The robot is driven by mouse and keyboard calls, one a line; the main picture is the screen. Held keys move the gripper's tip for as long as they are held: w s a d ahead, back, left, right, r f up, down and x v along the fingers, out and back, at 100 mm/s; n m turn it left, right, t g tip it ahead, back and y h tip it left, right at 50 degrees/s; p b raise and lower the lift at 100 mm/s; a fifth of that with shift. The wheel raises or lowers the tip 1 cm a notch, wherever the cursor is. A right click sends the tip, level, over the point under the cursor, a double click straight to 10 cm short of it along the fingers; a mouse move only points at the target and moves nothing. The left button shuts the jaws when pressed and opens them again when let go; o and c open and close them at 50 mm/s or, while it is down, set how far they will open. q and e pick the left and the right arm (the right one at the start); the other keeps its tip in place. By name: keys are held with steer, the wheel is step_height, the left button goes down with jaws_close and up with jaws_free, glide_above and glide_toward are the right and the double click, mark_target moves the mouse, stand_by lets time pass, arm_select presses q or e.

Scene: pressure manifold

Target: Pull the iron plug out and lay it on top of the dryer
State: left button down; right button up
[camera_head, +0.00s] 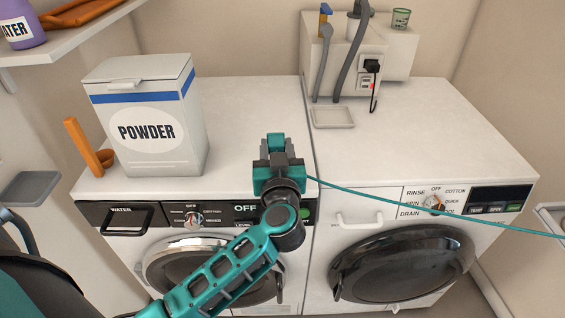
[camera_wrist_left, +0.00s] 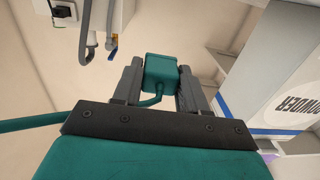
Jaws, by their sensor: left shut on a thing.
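The iron plug (camera_wrist_left: 160,72) is a teal block held between the two dark fingers of my left gripper (camera_head: 277,150). It also shows in the head view (camera_head: 275,141). A teal cord (camera_head: 430,207) runs from it to the right edge. The plug is clear of the wall outlet (camera_head: 368,82). My left gripper is over the front right part of the left machine's white top (camera_head: 240,100); its height above that top is hard to tell. A second machine, with a white top (camera_head: 420,125), stands to the right. No label marks either one as the dryer. My right gripper is not in view.
A powder box (camera_head: 147,115) and an orange object (camera_head: 90,150) stand on the left machine. A black plug (camera_head: 371,65) sits in the outlet. Grey hoses (camera_head: 350,50) and a small tray (camera_head: 333,117) are at the back. The right machine's top is mostly clear.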

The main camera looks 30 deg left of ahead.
arm_select(q)
steer(key=f+y, duration=0.1)
steer(key=w+f+n+g+y, duration=0.1)
steer(key=f+n+g+y+b, duration=0.1)
steer(key=shift+w+a+f, duration=0.1)
steer(key=shift+w+a, duration=0.05)
steer(key=shift+a, duration=0.15)
step_height(320, 180, down, 2)
steer(key=b, duration=0.3)
steer(key=shift+f, duration=0.25)
steer(key=shift+f+b, duration=0.3)
steer(key=shift+b, duration=0.35)
steer(key=shift+f+b, duration=0.55)
steer(key=shift+b, duration=0.25)
steer(key=shift+f+b, duration=0.2)
steer(key=shift+b, duration=0.15)
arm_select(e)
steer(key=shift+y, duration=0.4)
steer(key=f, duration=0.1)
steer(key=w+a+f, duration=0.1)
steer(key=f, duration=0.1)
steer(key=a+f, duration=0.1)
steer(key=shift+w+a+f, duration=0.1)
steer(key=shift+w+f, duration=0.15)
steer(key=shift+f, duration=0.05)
arm_select(q)
steer(key=shift+f, duration=0.25)
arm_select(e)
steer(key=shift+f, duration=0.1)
